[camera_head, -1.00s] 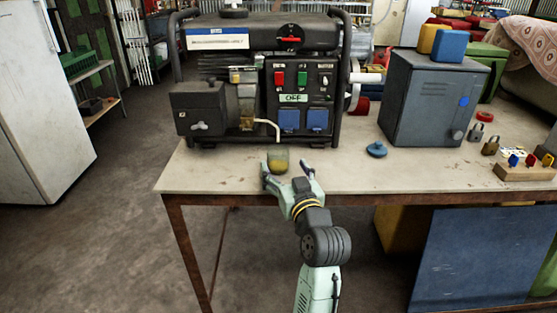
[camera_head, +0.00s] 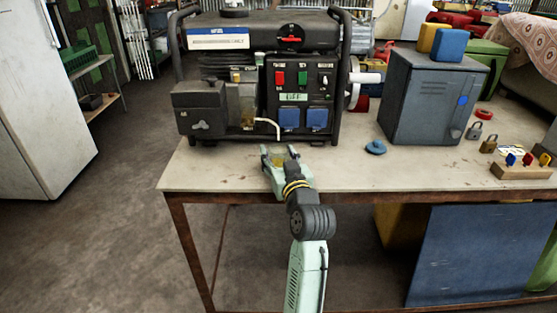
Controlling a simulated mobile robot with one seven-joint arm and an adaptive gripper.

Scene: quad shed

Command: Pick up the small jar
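The small jar (camera_head: 279,160) is a clear jar with yellow contents. It is at the front part of the workbench, just in front of the generator, and mostly hidden by my gripper. My gripper (camera_head: 279,154) reaches in from the front edge, with one finger on each side of the jar. The fingers look close to its sides, but I cannot tell whether they touch or press on it. I see no clear gap between the jar and the bench top.
A generator (camera_head: 265,35) stands right behind the jar, with a pale hose hanging at its front. To the right are a blue knob-like piece (camera_head: 376,147), a grey metal cabinet (camera_head: 425,105), padlocks (camera_head: 489,145) and a wooden block (camera_head: 520,171). The workbench (camera_head: 400,177) is clear at front centre.

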